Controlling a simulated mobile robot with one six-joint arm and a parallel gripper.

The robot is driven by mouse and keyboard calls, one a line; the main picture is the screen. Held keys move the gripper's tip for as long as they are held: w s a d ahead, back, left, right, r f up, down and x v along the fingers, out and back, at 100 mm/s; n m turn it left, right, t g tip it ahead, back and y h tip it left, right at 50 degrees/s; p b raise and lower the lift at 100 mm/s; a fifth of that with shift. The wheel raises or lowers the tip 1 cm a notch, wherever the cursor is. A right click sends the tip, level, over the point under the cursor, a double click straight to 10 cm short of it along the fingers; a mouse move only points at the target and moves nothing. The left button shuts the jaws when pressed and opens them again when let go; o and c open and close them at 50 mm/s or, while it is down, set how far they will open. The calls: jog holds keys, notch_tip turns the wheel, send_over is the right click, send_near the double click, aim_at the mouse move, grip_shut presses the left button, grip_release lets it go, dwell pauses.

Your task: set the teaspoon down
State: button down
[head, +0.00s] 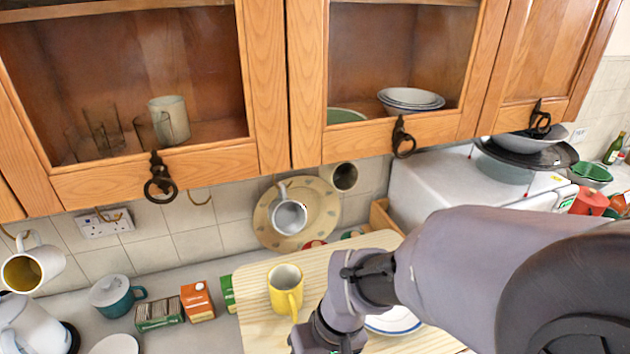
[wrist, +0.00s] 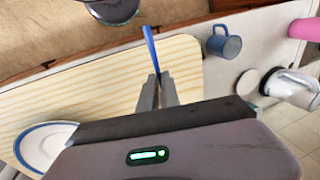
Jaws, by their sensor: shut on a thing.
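My gripper (wrist: 160,92) is shut on a slim blue utensil, the teaspoon (wrist: 151,45), in the wrist view. The teaspoon sticks out from between the fingertips, its visible end pointing away from the gripper. Its lower part is hidden between the fingers. It shows over the pale wooden board (wrist: 95,85) near the board's edge; I cannot tell whether it touches the board. In the head view my arm hides the fingertips and the teaspoon, and the board (head: 255,325) lies below the cupboards.
A yellow mug (head: 284,290) stands on the board. A blue-rimmed plate (wrist: 45,148) lies there too. Off the board are a blue mug (wrist: 222,43) and a white kettle (wrist: 292,88). Cartons (head: 197,301) stand left of the board. Mugs hang under the cupboards (head: 268,80).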

jog(key=w, duration=0.2)
jog(key=w+d, duration=0.1)
jog(key=w, duration=0.2)
jog(key=w+d, duration=0.1)
jog(key=w, duration=0.1)
jog(key=shift+w+f, duration=0.3)
jog(key=shift+f, duration=0.1)
jog(key=f, duration=0.3)
jog(key=shift+w+d+f, duration=0.15)
jog(key=shift+w+f, duration=0.1)
jog(key=shift+f, duration=0.15)
jog(key=shift+r, duration=0.1)
